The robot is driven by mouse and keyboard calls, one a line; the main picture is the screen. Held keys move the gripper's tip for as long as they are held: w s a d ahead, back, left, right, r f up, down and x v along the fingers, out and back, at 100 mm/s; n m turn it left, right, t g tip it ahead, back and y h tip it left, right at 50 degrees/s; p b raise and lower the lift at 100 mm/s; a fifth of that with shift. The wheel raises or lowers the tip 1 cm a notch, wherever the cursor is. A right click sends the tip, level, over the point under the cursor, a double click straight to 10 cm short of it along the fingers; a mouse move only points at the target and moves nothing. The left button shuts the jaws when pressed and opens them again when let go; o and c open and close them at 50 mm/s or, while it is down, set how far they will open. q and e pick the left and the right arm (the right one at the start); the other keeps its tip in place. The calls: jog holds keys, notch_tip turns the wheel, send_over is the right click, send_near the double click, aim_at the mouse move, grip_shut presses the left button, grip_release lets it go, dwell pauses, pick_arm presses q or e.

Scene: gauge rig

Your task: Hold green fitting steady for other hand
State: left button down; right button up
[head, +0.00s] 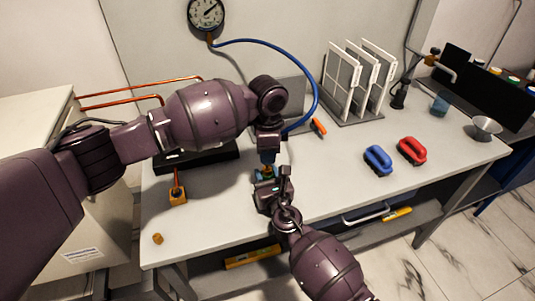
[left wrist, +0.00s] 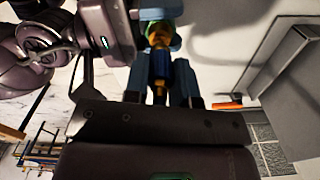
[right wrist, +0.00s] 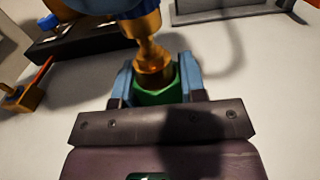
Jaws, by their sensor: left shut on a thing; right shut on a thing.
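The green fitting (right wrist: 158,96) sits between the blue-padded fingers of my right gripper (right wrist: 155,85), which is shut on it. In the head view the right gripper (head: 267,174) is low over the bench, with the fitting mostly hidden. My left gripper (head: 268,158) points down just above it, shut on the brass end of the blue hose (head: 307,80). In the right wrist view the brass hose end (right wrist: 148,40) stands over the green fitting and meets its top; how far it is in cannot be told. The left wrist view shows brass (left wrist: 158,62) between the left fingers.
The blue hose loops up to a round gauge (head: 206,14) on the wall. A brass block (head: 177,197) is at left. The front bench is largely clear.

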pick_arm(q)
jog(key=shift+r, duration=1.85)
pick_arm(e)
jog(key=o, duration=1.2)
jog(key=shift+c, duration=0.2)
jog(key=v, duration=1.2)
